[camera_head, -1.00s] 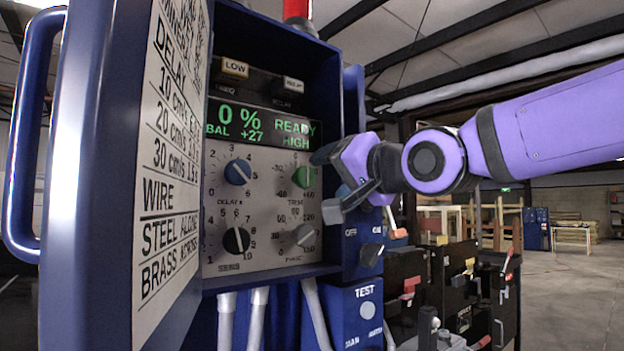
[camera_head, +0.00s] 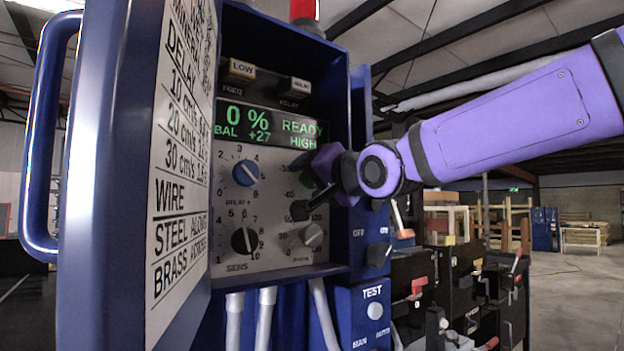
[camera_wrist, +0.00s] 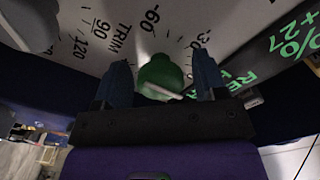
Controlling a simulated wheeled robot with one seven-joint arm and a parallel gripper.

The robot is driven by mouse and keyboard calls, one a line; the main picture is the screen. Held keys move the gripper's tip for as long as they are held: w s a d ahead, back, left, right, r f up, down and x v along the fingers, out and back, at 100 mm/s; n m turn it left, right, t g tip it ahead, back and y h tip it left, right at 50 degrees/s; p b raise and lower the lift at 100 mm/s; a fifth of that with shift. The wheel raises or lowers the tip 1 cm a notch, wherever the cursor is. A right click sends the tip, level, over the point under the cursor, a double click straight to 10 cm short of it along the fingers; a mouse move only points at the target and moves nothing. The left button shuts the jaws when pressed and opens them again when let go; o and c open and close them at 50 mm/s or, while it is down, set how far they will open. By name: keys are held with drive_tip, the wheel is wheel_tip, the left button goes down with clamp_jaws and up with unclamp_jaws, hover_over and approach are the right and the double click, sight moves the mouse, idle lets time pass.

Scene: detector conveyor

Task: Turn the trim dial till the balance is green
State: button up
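The green trim dial (camera_wrist: 160,77) sits on the grey panel (camera_wrist: 190,15), with its printed scale around it. In the wrist view, my gripper (camera_wrist: 160,62) has one blue finger on each side of the dial, with a gap on both sides. It is open and does not grip the dial. In the head view, my gripper (camera_head: 299,188) covers most of the trim dial (camera_head: 307,179). The display (camera_head: 265,125) reads 0 %, BAL +27, READY and HIGH in green characters. The same display shows partly in the wrist view (camera_wrist: 285,50).
A blue delay dial (camera_head: 246,173), a black sens dial (camera_head: 244,240) and a grey phase dial (camera_head: 312,235) share the panel. The open cabinet door (camera_head: 105,180) stands at the left. A switch box (camera_head: 366,312) is below right.

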drive_tip(key=c, duration=0.7)
drive_tip(key=shift+c, duration=0.2)
drive_tip(key=shift+n, duration=0.4)
drive_tip(key=n, duration=0.5)
drive_tip(key=shift+d, duration=0.1)
drive_tip(key=n, duration=0.5)
drive_tip(key=shift+n, duration=0.4)
drive_tip(key=o, duration=0.9)
